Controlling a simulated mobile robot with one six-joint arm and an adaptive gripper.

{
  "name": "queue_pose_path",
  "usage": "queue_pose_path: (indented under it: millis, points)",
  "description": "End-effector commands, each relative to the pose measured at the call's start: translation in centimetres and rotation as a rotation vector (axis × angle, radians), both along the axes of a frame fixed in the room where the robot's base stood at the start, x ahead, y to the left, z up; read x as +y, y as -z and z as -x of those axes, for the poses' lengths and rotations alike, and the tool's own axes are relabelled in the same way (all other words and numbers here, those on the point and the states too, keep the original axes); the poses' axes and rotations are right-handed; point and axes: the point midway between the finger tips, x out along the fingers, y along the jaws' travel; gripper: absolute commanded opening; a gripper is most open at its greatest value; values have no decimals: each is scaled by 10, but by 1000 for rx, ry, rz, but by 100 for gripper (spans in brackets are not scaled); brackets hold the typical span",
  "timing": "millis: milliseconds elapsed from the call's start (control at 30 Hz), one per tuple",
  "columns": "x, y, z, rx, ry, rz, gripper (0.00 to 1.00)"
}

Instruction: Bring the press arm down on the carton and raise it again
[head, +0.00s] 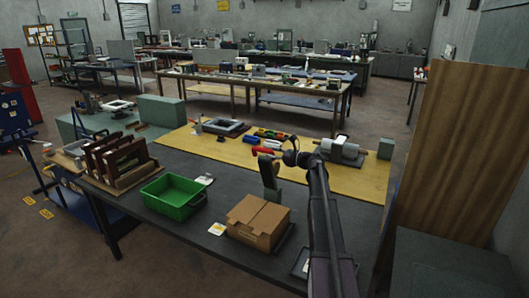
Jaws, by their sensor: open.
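A closed brown carton (258,221) sits near the front of the dark workbench. Behind it stands a grey-green upright (270,180), which looks like part of the press. A red bar (262,150) shows above the upright; I cannot tell whether it is the press arm's handle or something on the bench behind. My gripper (291,157) is open, above and behind the carton, close to the top of the upright. It is small and dark here, and I cannot tell whether it touches anything. My arm hides part of the bench to the right.
A green bin (172,197) and a wooden rack (120,162) stand left of the carton. On the yellow mat (188,142) are a grey frame, small coloured bins and a grey cylindrical machine (341,150). A tall wooden panel (450,150) rises at the right.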

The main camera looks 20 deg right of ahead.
Motion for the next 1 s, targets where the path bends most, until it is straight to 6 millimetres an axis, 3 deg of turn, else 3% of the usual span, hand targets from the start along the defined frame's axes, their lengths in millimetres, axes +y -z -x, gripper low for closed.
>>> queue_pose_path:
  millis: [300, 733, 933, 1000]
  points:
    - [21, 0, -27, 0, -1, 0, 65]
    - [25, 0, -30, 0, -1, 0, 65]
    - [25, 0, -30, 0, -2, 0, 6]
    - [25, 0, -30, 0, -2, 0, 0]
